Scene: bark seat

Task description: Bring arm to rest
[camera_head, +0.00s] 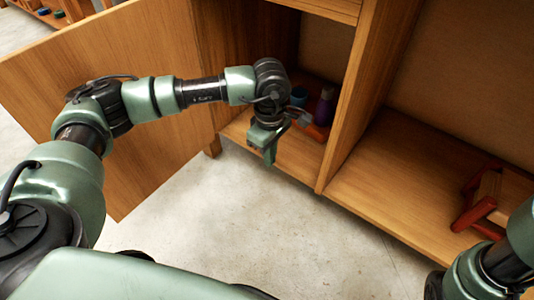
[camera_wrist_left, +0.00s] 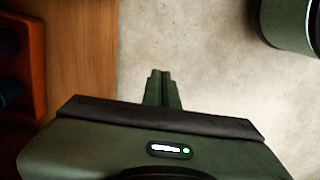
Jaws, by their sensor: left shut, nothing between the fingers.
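My left arm reaches in from the left in the head view, bent at the elbow. My left gripper (camera_head: 269,155) hangs downward in front of the open cabinet compartment. In the left wrist view its fingers (camera_wrist_left: 162,88) are together with nothing between them, above the pale floor and beside the cabinet's wooden edge. Part of my right arm (camera_head: 490,270) shows at the lower right of the head view; its gripper is out of the frame.
A wooden cabinet door (camera_head: 110,70) stands open behind my left arm. The compartment holds a purple bottle (camera_head: 324,107) and a blue cup (camera_head: 299,96) by a red-orange tray (camera_wrist_left: 38,70). A small red-legged stool (camera_head: 500,190) sits at right. The concrete floor (camera_head: 240,220) is clear.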

